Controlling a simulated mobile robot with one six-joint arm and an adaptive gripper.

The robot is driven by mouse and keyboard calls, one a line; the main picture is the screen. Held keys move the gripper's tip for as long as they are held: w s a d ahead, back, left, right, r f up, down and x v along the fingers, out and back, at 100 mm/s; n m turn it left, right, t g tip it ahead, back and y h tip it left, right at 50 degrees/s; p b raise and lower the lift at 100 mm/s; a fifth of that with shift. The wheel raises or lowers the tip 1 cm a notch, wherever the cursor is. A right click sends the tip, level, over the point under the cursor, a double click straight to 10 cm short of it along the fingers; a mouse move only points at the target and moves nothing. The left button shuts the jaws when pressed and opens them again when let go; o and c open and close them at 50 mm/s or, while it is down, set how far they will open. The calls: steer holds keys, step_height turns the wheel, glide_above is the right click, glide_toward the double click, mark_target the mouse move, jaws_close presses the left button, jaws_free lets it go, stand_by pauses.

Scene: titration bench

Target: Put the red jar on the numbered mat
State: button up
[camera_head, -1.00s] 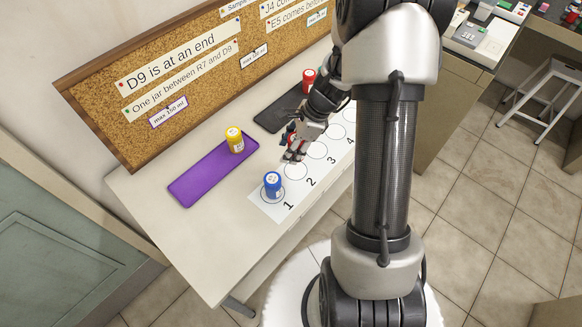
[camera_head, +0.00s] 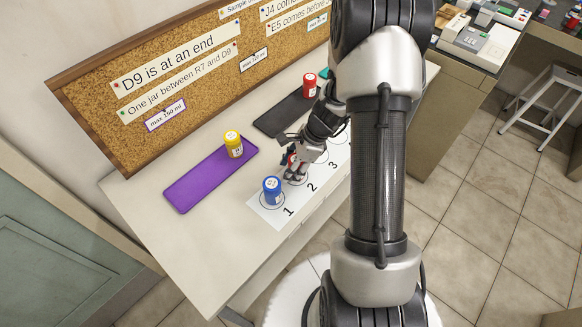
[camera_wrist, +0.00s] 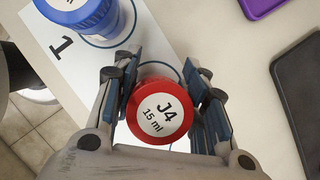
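The red jar labelled J4, 15 ml (camera_wrist: 160,112) is between the two fingers of my gripper (camera_wrist: 165,95), which look shut on its sides. In the head view my gripper (camera_head: 294,174) is low over the numbered mat (camera_head: 267,216), around circle 2, with a bit of the red jar (camera_head: 291,158) showing. Part of a circle shows just beyond the jar in the wrist view. I cannot tell whether the jar's base touches the mat. A blue jar (camera_head: 271,190) stands on circle 1, close to my gripper.
A yellow jar (camera_head: 233,144) stands on the purple tray (camera_head: 200,182). Another red jar (camera_head: 310,86) stands at the dark tray (camera_head: 283,118) behind my gripper. A cork board (camera_head: 150,90) with notes backs the bench. My arm hides part of the mat's far end.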

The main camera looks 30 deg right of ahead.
steer(key=o, duration=0.5)
steer(key=p+v, duration=0.5)
steer(key=v, duration=0.7)
steer(key=s+a+r+n+h, duration=0.1)
steer(key=s+a+r+n, duration=0.1)
steer(key=a+r+n, duration=0.4)
steer(key=s+a+r+n+h, duration=0.15)
steer(key=a+r+n, duration=0.25)
steer(key=r, duration=0.5)
steer(key=shift+s+a+r+n+t+h, duration=0.4)
steer(key=shift+s+a+r+n, duration=0.75)
steer(key=shift+s+n, duration=1.2)
steer(key=shift+s+a+r+n+t+h, duration=0.15)
steer(key=shift+s+a+r+n+t, duration=0.4)
steer(key=shift+s+r+n, duration=1.7)
steer(key=shift+s+a+r+n+t+h, duration=0.35)
steer(key=shift+s+a+r+n, duration=0.55)
steer(key=shift+s+n, duration=1.5)
steer(key=shift+s+m, duration=0.4)
steer(key=shift+m, duration=0.1)
